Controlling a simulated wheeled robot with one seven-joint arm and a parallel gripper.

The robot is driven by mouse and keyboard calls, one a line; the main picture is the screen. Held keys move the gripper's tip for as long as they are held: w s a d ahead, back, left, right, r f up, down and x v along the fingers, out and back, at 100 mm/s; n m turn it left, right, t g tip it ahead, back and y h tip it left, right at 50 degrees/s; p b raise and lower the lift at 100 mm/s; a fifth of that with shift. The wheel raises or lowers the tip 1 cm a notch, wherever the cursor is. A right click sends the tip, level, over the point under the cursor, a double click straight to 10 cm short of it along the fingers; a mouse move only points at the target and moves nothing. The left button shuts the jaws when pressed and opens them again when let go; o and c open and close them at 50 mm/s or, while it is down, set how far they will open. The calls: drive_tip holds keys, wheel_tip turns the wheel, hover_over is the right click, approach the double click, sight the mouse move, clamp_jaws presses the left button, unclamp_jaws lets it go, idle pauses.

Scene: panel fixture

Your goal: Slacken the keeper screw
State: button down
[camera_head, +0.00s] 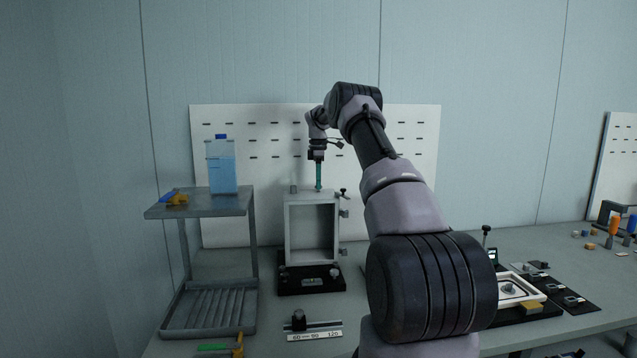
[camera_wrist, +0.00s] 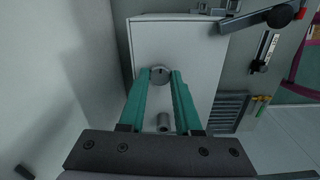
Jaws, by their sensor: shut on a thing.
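A grey box-shaped fixture with an open front (camera_head: 289,232) stands on the bench; its pale top face (camera_wrist: 175,40) fills the middle of the wrist view. My gripper (camera_head: 318,187), with teal fingers, points down onto the fixture's top. In the wrist view my gripper (camera_wrist: 161,73) has its fingertips on either side of a round grey slotted head, the keeper screw (camera_wrist: 160,76), and is shut on it. The screw's lower part is hidden. A short grey cylinder (camera_wrist: 163,122) stands on the same top, between the fingers in that view but apart from them.
A black-knobbed clamp (camera_head: 344,193) sits at the fixture's right side. A two-level grey shelf (camera_head: 160,212) with a blue bottle (camera_head: 221,168) stands to the left. A slotted white board (camera_head: 265,130) is behind. A small slide device (camera_head: 299,320) lies in front.

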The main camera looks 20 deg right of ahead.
drive_tip(key=n, duration=0.4)
drive_tip(key=shift+n, duration=0.4)
idle(0.4)
drive_tip(key=c, duration=0.6)
unclamp_jaws()
wheel_tip(320, 180, up, 11)
